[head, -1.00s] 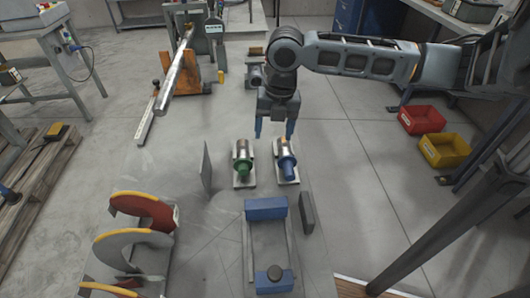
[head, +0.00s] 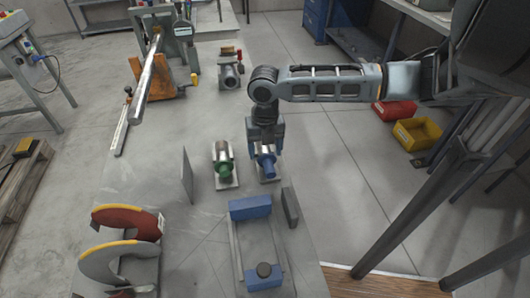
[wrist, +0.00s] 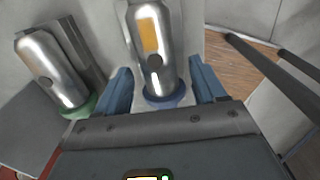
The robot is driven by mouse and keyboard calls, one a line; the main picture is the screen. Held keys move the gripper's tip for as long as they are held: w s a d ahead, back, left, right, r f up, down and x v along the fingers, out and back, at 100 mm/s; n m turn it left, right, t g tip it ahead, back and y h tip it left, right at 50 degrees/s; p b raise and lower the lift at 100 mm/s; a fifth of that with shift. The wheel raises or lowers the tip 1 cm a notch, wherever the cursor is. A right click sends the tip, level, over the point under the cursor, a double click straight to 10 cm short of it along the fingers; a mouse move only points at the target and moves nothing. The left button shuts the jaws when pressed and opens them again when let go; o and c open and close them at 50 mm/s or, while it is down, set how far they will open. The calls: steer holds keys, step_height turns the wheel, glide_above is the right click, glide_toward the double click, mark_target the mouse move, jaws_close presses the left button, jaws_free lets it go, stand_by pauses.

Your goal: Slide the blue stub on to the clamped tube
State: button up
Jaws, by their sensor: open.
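The blue stub (head: 266,164), a silver cylinder with a blue collar, stands on a small pale plate on the table. My gripper (head: 265,146) is over it from above, its blue fingers open. In the wrist view the gripper (wrist: 163,82) has one finger on either side of the blue stub (wrist: 152,48), near its blue collar; I cannot tell whether either finger touches it. The long silver clamped tube (head: 149,78) slants at the back left, in an orange clamp (head: 157,91).
A green-collared silver stub (head: 223,168) stands close left of the blue one. A grey vise-like part (head: 230,75) sits behind.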

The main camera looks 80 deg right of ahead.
steer(key=shift+c, duration=0.2)
jaws_close()
stand_by(0.4)
steer(key=shift+r, duration=0.1)
